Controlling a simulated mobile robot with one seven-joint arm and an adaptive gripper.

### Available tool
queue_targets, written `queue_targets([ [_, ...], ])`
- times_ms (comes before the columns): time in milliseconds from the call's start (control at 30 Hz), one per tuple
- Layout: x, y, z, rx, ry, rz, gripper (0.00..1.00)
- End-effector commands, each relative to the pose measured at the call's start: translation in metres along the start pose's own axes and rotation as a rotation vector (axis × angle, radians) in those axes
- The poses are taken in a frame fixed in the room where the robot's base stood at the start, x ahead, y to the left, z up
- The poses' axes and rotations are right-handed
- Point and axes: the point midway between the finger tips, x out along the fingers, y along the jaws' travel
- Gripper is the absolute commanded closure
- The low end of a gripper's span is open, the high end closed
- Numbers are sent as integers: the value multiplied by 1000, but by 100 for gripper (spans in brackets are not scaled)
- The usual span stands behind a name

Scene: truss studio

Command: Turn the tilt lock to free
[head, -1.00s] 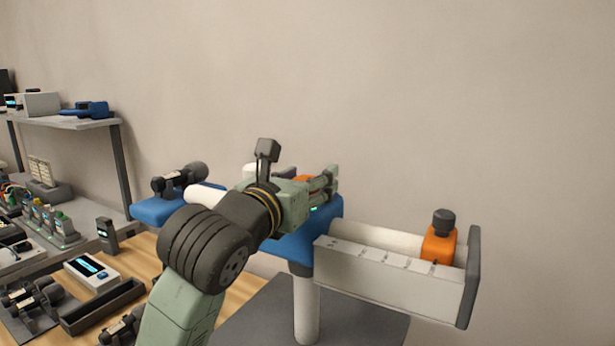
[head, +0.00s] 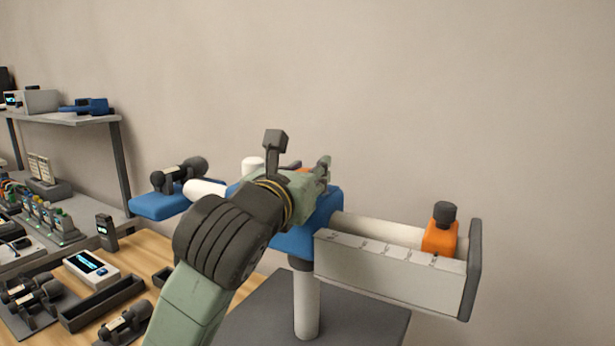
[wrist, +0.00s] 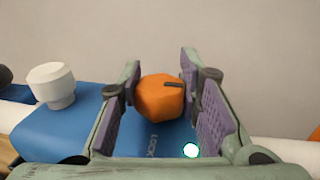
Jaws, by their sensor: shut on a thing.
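The tilt lock is a faceted orange knob (wrist: 160,98) with a dark pointer mark on its upper right, pointing right in the wrist view. It sits on the blue housing (wrist: 60,135), where "LOCK" lettering shows just in front of it. My gripper (wrist: 163,97) has its purple-padded fingers on either side of the knob and is shut on it. In the head view my gripper (head: 323,172) is over the blue housing (head: 325,217) and hides most of the knob.
A white knob (wrist: 51,84) stands left on the housing, and a lit round indicator (wrist: 190,150) lies close to the right finger. A grey-white rail with an orange slider (head: 440,237) extends right. A wooden bench (head: 150,262) with devices is at left.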

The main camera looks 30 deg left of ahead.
Motion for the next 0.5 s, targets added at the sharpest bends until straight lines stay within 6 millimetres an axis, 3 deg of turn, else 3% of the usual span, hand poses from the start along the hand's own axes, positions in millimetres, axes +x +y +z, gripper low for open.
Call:
queue_targets([
  [367,-1,0,0,-1,-4,40,96],
  [400,-1,0,0,-1,-4,40,66],
  [500,-1,0,1,-2,-4,40,59],
])
